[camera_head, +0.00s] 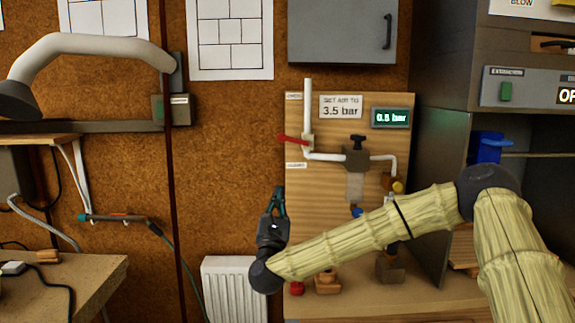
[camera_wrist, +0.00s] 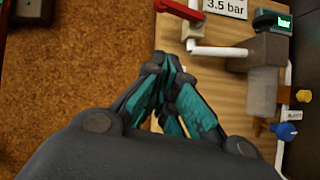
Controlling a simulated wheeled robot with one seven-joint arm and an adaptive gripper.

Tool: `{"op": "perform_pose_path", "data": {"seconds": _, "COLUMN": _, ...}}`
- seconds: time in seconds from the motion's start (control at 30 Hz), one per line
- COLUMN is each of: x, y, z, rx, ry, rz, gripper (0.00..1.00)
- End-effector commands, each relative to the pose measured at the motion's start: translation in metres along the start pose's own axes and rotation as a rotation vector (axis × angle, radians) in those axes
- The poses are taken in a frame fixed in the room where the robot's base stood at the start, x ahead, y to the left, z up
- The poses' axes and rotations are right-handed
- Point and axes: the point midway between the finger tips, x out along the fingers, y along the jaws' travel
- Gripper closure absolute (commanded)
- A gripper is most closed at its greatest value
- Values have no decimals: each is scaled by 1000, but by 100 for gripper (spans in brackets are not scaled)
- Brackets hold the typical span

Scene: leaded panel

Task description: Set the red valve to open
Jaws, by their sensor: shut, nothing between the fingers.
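The red valve handle (camera_head: 292,139) sits on a white pipe at the upper left of the wooden panel (camera_head: 295,215). In the head view it sticks out to the left of the pipe, almost level, its outer end slightly higher. In the wrist view the red handle (camera_wrist: 180,9) shows at the top edge, partly cut off. My gripper (camera_head: 279,192) points up, below and slightly left of the handle, apart from it. Its teal fingers (camera_wrist: 172,65) are closed together and hold nothing. A small label (camera_head: 294,96) near the pipe is too small to read surely.
The panel also carries a "SET AIR TO 3.5 bar" sign (camera_head: 340,106), a display (camera_head: 391,117) reading 0.5 bar, and a grey regulator (camera_head: 356,158) with a black knob. A grey cabinet (camera_head: 342,30) hangs above. A white radiator (camera_head: 232,290) stands below left. Bare corkboard lies left of the panel.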

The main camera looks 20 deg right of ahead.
Motion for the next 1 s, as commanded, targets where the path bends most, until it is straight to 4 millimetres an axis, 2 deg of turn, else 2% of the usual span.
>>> {"op": "perform_pose_path", "data": {"seconds": 0.1, "x": 10, "y": -5, "z": 9, "rx": 39, "ry": -24, "rz": -21, "gripper": 100}}
{"op": "perform_pose_path", "data": {"seconds": 0.27, "x": 26, "y": -5, "z": 12, "rx": 42, "ry": -27, "rz": -23, "gripper": 100}}
{"op": "perform_pose_path", "data": {"seconds": 0.8, "x": 112, "y": -6, "z": 15, "rx": 41, "ry": -25, "rz": -21, "gripper": 100}}
{"op": "perform_pose_path", "data": {"seconds": 1.0, "x": 128, "y": -7, "z": 34, "rx": 40, "ry": -25, "rz": -20, "gripper": 100}}
